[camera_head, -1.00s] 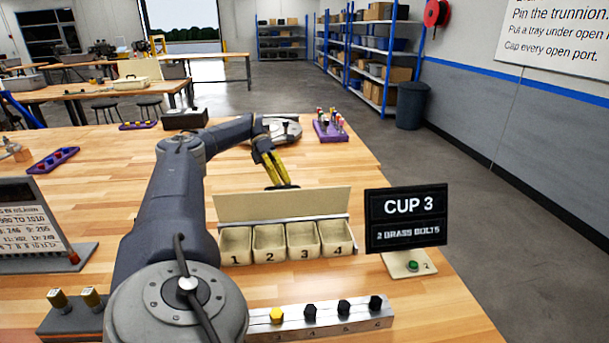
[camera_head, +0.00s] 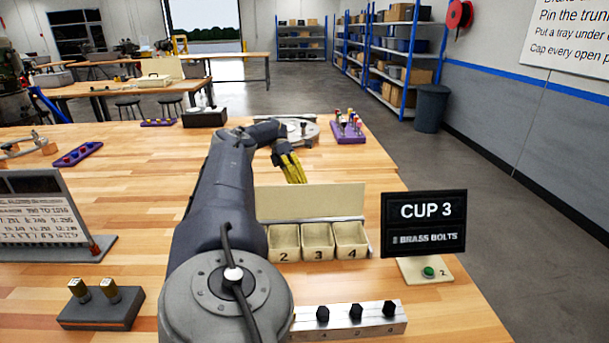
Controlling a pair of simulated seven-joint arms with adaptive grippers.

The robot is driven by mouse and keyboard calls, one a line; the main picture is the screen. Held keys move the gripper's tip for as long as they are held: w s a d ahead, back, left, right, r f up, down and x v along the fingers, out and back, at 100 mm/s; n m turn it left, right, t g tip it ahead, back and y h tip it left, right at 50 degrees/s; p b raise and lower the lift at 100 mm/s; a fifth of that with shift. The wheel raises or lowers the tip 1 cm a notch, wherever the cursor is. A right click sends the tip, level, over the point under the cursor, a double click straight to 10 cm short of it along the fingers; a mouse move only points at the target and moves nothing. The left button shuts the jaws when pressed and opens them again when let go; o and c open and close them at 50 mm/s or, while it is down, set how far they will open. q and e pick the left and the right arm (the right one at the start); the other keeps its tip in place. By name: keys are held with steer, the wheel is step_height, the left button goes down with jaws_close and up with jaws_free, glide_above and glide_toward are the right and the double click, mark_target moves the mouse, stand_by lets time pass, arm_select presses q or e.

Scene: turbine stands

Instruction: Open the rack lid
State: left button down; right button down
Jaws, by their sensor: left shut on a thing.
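The rack (camera_head: 318,258) is a row of cream cups on the bench, with numbers 2, 3 and 4 showing; its left end is hidden behind my left arm. Its cream lid (camera_head: 312,203) stands raised along the back edge, so the cups are uncovered and look empty. My left gripper (camera_head: 298,180), with yellow fingers, reaches down from behind and is shut at the lid's top edge. The fingertips are partly hidden there. My right gripper is out of view.
A sign (camera_head: 424,224) reading "CUP 3" stands right of the rack. A bolt strip (camera_head: 352,318) lies in front, partly behind my arm. A purple holder (camera_head: 349,133) and a round grey fixture (camera_head: 300,131) stand behind.

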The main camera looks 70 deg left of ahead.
arm_select(q)
steer(key=shift+s+a+f, duration=0.15)
steer(key=shift+s+f, duration=0.1)
steer(key=shift+s, duration=0.15)
steer(key=c, duration=1.5)
jaws_free()
steer(key=shift+s+a, duration=0.15)
steer(key=shift+s, duration=0.05)
steer(key=shift+o, duration=0.5)
steer(key=shift+w+r, duration=0.15)
steer(key=shift+w, duration=0.1)
